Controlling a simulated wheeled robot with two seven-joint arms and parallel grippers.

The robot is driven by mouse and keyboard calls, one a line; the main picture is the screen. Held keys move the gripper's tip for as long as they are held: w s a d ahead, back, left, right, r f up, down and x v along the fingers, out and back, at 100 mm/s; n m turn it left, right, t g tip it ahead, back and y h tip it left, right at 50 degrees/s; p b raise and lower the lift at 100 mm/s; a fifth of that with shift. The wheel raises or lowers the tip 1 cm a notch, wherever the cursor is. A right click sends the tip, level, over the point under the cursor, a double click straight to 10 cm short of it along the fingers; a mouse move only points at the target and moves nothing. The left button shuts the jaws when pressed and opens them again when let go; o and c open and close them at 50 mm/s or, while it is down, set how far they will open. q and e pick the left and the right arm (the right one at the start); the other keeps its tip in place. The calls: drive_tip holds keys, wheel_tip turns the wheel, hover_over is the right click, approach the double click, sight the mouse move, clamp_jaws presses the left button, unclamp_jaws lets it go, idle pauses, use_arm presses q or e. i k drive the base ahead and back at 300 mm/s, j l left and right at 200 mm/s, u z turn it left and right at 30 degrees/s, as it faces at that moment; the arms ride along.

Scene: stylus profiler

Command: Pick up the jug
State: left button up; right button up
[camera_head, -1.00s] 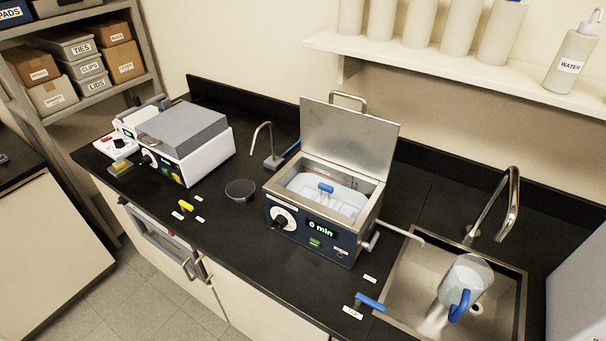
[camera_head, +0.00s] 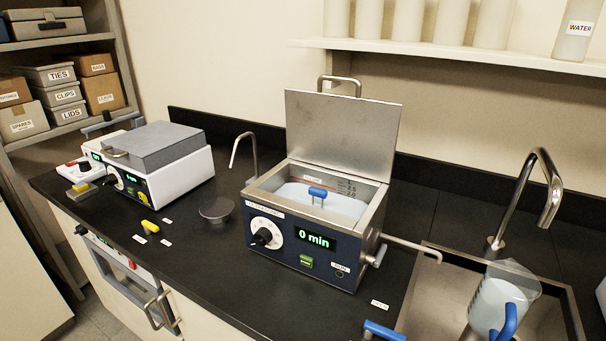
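The jug (camera_head: 490,303) is clear with a blue handle (camera_head: 508,322).
The sink (camera_head: 432,262) is set into the black counter (camera_head: 215,262). A curved tap (camera_head: 548,195) rises behind the jug. Left of the sink stands a bath (camera_head: 352,262) with its lid up and a drain pipe (camera_head: 412,247) reaching over the sink. A blue-handled item (camera_head: 383,331) lies at the front edge.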

sight(501, 312)
drive_tip(key=z, duration=1.5)
drive_tip(key=u, duration=1.25)
drive_tip(key=z, duration=1.25)
drive_tip(key=l+u, duration=0.75)
drive_tip(key=k+j, duration=0.05)
drive_tip(key=j, duration=0.05)
